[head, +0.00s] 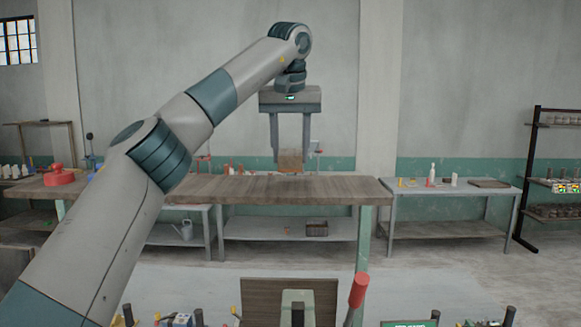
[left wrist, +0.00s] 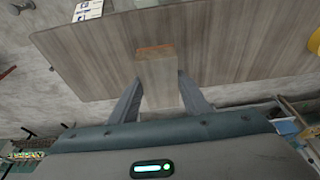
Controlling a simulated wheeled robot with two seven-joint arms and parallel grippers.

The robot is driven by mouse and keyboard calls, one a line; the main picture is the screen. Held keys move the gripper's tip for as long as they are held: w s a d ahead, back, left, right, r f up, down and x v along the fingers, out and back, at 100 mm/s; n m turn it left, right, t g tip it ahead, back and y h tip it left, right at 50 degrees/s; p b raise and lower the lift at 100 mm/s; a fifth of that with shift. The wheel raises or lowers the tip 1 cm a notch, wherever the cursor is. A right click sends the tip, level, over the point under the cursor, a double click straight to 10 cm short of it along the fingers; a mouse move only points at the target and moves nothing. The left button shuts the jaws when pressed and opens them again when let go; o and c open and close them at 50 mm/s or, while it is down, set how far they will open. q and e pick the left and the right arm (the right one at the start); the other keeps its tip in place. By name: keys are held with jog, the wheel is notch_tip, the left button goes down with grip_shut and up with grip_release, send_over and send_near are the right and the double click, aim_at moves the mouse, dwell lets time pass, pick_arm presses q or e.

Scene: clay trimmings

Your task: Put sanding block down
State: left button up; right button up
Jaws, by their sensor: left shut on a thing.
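The sanding block (head: 290,160) is a tan block with an orange-red face along one edge. My left gripper (head: 290,152) is shut on it, with one finger on each side. In the head view the block hangs between the fingertips, in front of the wall and around the height of the wooden tabletop (head: 300,189). In the left wrist view the block (left wrist: 158,82) lies between the fingers, with the tabletop (left wrist: 225,50) beyond it. I cannot tell whether block and tabletop touch. My right gripper is not in view.
A red object (head: 60,176) stands at the table's left end. A grey side table (head: 450,188) with a white bottle (head: 432,173) stands at the right, beside a dark shelf rack (head: 530,180). The tabletop's right part looks clear. Tools and a red handle (head: 358,290) are in the foreground.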

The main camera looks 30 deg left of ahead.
aim_at(290, 153)
pick_arm(q)
jog(key=shift+f+p, duration=0.5)
jog(key=shift+f, duration=1)
jog(key=shift+a+f, duration=0.1)
jog(key=shift+f, duration=0.4)
jog(key=shift+f, duration=0.1)
jog(key=o, duration=0.9)
